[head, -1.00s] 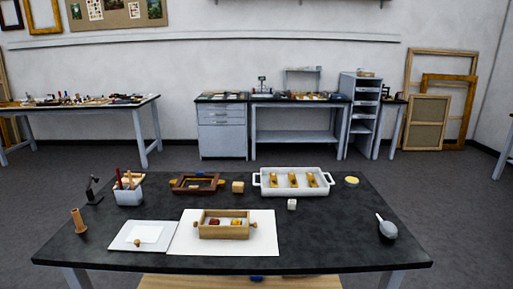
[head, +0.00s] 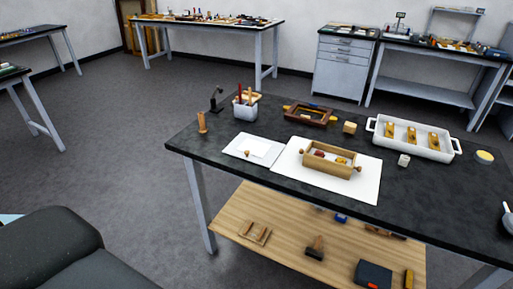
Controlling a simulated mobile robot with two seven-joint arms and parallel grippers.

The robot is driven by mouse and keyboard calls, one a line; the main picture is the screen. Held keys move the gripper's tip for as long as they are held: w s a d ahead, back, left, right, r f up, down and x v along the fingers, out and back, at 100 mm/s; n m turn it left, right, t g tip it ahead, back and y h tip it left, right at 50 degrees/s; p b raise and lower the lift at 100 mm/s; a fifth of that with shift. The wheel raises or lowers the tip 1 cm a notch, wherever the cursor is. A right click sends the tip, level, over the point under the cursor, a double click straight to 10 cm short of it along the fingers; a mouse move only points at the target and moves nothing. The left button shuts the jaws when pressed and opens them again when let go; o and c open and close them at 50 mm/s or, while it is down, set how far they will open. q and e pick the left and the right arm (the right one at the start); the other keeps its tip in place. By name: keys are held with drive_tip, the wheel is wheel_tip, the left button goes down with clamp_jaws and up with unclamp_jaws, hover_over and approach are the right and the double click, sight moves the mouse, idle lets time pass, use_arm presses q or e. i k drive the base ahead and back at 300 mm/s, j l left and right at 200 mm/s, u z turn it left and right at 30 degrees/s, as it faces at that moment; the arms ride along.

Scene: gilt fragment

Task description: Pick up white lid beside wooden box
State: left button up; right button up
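The wooden box (head: 313,165) is a light open tray with a round knob at each end and red and yellow pieces inside. It sits on a white sheet (head: 364,184) on the dark tabletop. Left of the box lies a flat white piece (head: 236,149) with a paler square on it and a small brown knob (head: 247,153) near its front edge. It is the nearest white thing that could be the lid, but I cannot tell for sure. Neither gripper is in view.
A wooden lower shelf (head: 283,232) holds tools.

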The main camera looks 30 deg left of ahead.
sight(264, 152)
drive_tip(key=i+j+z, duration=0.1)
drive_tip(key=j+z, duration=0.2)
drive_tip(key=j, duration=1.5)
drive_tip(key=k+j+z, duration=0.1)
drive_tip(key=j+z, duration=0.2)
drive_tip(key=j, duration=1.45)
